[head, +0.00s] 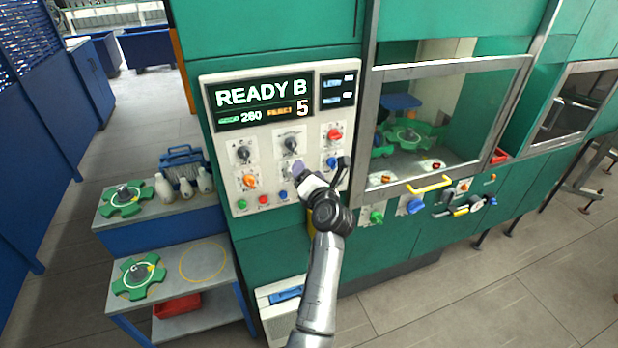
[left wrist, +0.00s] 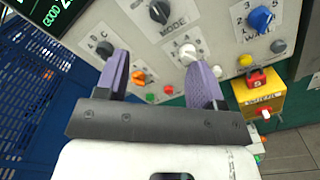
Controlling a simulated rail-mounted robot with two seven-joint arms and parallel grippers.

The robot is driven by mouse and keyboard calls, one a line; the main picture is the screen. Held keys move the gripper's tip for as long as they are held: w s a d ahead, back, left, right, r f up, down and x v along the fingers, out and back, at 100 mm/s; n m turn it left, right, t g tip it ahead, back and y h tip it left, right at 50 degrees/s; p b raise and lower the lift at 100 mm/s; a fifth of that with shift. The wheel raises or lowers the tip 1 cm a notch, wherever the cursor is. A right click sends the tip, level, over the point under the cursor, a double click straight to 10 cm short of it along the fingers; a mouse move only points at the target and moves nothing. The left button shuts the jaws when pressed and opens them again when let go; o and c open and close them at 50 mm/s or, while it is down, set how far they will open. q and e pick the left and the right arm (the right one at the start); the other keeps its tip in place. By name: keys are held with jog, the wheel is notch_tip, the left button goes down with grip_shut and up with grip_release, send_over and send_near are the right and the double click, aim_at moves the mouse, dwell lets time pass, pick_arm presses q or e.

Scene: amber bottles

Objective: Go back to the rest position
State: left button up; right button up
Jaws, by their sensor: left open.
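My left gripper (head: 300,171) is in front of the control panel (head: 222,163) of the green machine in the head view. In the left wrist view its two purple fingers (left wrist: 160,78) are spread apart with nothing held between them. Beyond the fingers are a white knob (left wrist: 187,54) and an orange knob (left wrist: 138,77) on the panel. The white knob appears free of the fingers; the exact gap to the panel is hard to judge. The gripper covers part of the panel's lower right in the head view. My right gripper is not in view.
The screen (head: 262,103) reads READY B. A framed window (head: 440,125) with a yellow handle (head: 430,185) lies right of my arm. A low shelf (head: 185,222) with green fixtures and pale bottles stands left. A yellow box with a red button (left wrist: 258,95) juts out near the right finger.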

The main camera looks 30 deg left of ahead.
pick_arm(q)
jog(key=shift+s+d, duration=0.25)
jog(key=shift+d, duration=0.05)
dwell(0.4)
jog(key=shift+r, duration=0.1)
